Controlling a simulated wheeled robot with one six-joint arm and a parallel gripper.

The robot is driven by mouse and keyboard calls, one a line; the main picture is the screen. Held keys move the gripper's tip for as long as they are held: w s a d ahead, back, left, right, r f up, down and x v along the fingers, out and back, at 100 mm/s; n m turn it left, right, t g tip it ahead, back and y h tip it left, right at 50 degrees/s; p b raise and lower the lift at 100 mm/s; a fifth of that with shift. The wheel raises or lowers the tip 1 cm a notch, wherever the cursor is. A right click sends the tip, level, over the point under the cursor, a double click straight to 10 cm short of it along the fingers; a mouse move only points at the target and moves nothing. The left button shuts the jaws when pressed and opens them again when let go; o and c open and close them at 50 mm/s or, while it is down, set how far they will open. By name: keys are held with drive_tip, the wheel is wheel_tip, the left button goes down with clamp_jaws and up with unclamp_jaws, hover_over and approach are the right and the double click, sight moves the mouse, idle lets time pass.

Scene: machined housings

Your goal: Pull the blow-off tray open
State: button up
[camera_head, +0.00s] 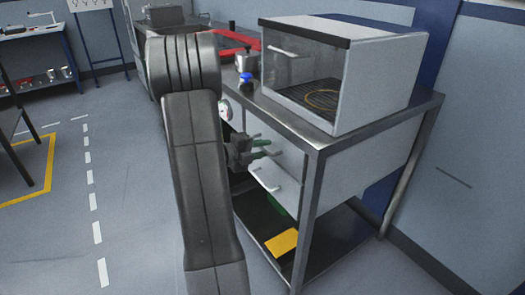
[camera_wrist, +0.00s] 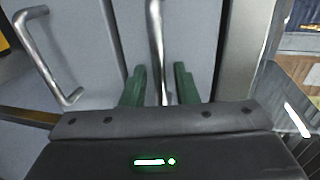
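Two pale drawer fronts sit under the bench top; no label shows which is the blow-off tray. The upper front (camera_head: 286,152) looks closed, and its bar handle (camera_wrist: 156,40) shows in the wrist view. My gripper (camera_head: 262,148) is at this upper front, with its green fingers (camera_wrist: 160,82) apart. The bar handle runs between the two fingers, with a gap seen on both sides. The lower drawer's handle (camera_head: 264,181) is free below my gripper; it also shows at the left of the wrist view (camera_wrist: 42,58). My arm hides the left part of the bench front.
A glass-fronted box (camera_head: 345,75) stands on the steel bench (camera_head: 318,150). A metal pot (camera_head: 247,62) and a blue-capped item (camera_head: 245,78) are beside it. A yellow item (camera_head: 282,242) lies on the lower shelf.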

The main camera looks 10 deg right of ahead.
drive_tip(key=shift+d, duration=0.15)
drive_tip(key=shift+c, duration=0.2)
clamp_jaws()
drive_tip(key=f+p+v, duration=0.2)
drive_tip(key=p+v, duration=0.4)
drive_tip(key=v, duration=0.6)
drive_tip(key=a+f+p+v, duration=0.1)
drive_tip(key=f+p+v, duration=0.2)
drive_tip(key=v, duration=0.9)
drive_tip(key=shift+a+p, duration=0.2)
drive_tip(key=shift+p, duration=1.15)
drive_tip(key=shift+s, duration=0.15)
